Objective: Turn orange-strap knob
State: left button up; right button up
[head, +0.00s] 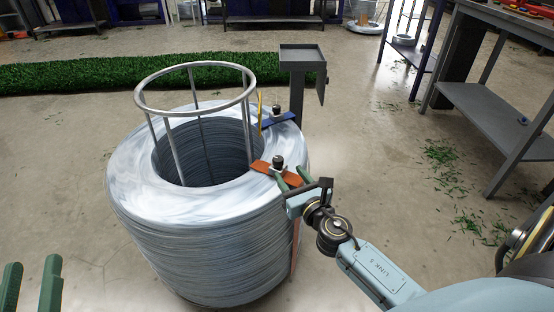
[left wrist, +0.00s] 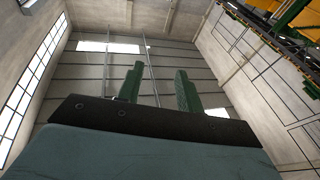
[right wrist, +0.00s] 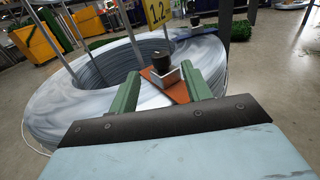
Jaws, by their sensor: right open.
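The orange strap (head: 262,167) lies on the top rim of the large wire coil (head: 150,215), with a dark knob (head: 278,162) standing upright on it. In the right wrist view the knob (right wrist: 162,62) sits on a pale block on the orange strap (right wrist: 180,94), just beyond and between my green fingertips. My right gripper (head: 291,176) is open at the strap; whether a finger touches the knob I cannot tell. My left gripper (head: 31,287) is at the lower left of the head view, away from the coil. Its fingers (left wrist: 157,85) are apart and empty.
A blue strap (head: 275,120) with a similar knob (head: 276,109) lies farther back on the coil. A metal ring frame (head: 194,114) rises from the coil's middle. A grey stand (head: 297,90) is behind, a workbench (head: 500,100) at right. Floor left of the coil is clear.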

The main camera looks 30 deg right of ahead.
aim_at(281, 163)
jog(key=w, duration=0.4)
jog(key=w+d+b, duration=0.1)
jog(key=w, duration=0.2)
jog(key=shift+f, duration=0.1)
pick_arm(q)
jog(key=shift+s+d+r+t+h, duration=0.1)
jog(key=shift+s+r+t, duration=0.1)
jog(key=shift+r+t, duration=0.3)
jog(key=shift+s+a+r+t+h, duration=0.1)
jog(key=shift+s+r+t, duration=0.2)
jog(key=shift+r, duration=0.25)
jog(key=shift+s+d+r+t+h, duration=0.1)
jog(key=shift+s+r+t, duration=0.05)
jog(key=shift+r+t, duration=0.35)
pick_arm(e)
jog(key=shift+w, duration=0.5)
jog(key=c, duration=0.9)
jog(key=shift+c, duration=0.2)
